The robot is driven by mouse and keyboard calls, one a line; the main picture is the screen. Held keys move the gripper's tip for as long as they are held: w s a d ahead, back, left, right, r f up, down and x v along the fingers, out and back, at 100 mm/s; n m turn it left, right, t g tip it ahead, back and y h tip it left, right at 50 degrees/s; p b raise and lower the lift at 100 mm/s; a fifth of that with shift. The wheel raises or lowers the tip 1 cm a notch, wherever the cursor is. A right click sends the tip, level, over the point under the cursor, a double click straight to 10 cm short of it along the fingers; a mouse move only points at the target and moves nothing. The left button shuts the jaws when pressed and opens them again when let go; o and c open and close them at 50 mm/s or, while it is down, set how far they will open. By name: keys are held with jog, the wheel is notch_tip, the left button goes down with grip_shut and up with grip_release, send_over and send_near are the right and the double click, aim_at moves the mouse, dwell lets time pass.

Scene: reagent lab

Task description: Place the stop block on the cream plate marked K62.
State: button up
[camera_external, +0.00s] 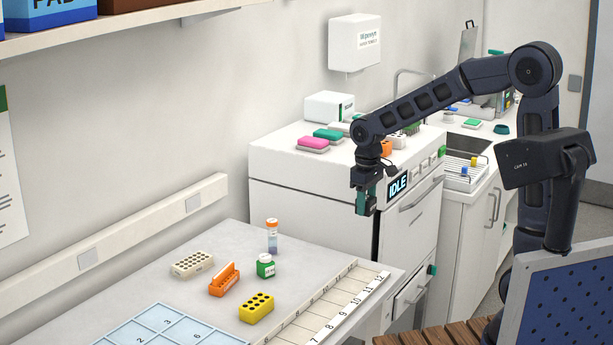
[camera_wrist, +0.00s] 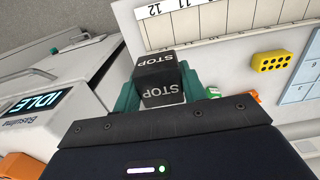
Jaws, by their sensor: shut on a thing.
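The stop block (camera_wrist: 160,95) is a black cube with white STOP lettering on two visible faces. My gripper (camera_wrist: 158,84) is shut on it, with a teal finger at each side. In the external view my gripper (camera_external: 365,203) points down in the air in front of the white machine marked IDLE, above and to the right of the grey bench; the block is not clear there.
The white machine (camera_external: 300,185) stands behind my gripper.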

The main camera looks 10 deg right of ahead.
jog(key=w+a+r, duration=0.4)
jog(key=w+a, duration=0.4)
jog(key=a, duration=0.5)
send_over(192, 260)
jog(key=f, duration=0.2)
notch_tip(192, 260, down, 20)
jog(key=shift+s+r, duration=0.15)
jog(key=shift+r, duration=0.05)
jog(key=o, duration=1.1)
jog(key=shift+f, duration=0.15)
jog(key=shift+o, duration=0.2)
